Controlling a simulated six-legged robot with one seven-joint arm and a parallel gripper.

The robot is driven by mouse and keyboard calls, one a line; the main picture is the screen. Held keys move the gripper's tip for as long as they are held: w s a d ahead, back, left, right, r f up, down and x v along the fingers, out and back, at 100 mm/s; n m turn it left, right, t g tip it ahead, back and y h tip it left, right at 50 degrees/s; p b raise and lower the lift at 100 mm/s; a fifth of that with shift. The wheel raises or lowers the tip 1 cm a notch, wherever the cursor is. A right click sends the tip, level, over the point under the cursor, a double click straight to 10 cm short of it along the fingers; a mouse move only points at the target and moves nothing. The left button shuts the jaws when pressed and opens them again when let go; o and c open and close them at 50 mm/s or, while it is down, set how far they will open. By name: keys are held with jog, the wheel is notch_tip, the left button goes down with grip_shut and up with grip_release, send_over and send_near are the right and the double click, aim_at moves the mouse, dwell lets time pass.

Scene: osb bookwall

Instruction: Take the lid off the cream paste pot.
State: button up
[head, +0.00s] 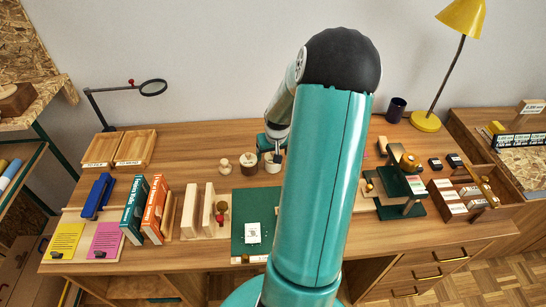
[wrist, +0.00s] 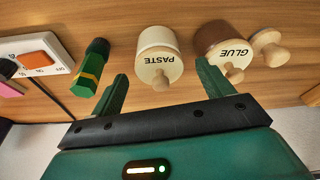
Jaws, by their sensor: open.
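The cream paste pot (wrist: 158,37) stands on the wooden desk, with its lid (wrist: 160,64) on. The lid is marked PASTE and has a small wooden knob (wrist: 160,81). My gripper (wrist: 161,72) is open, with one green finger to each side of the lid and knob. No contact shows, and I cannot tell how far apart in depth they are. In the head view my gripper (head: 271,144) is above the paste pot (head: 273,167), partly hiding it, and my arm covers the area just right of it.
A brown GLUE pot (wrist: 222,38) stands close beside the paste pot, near my finger. A small wooden knobbed piece (wrist: 268,48) is beyond it. A dark green bottle (wrist: 92,68) and a white power strip (wrist: 35,54) are on the other side. A green mat (head: 240,218) lies in front.

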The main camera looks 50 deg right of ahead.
jog(key=c, duration=1)
jog(key=shift+c, duration=0.2)
jog(key=shift+r, duration=0.15)
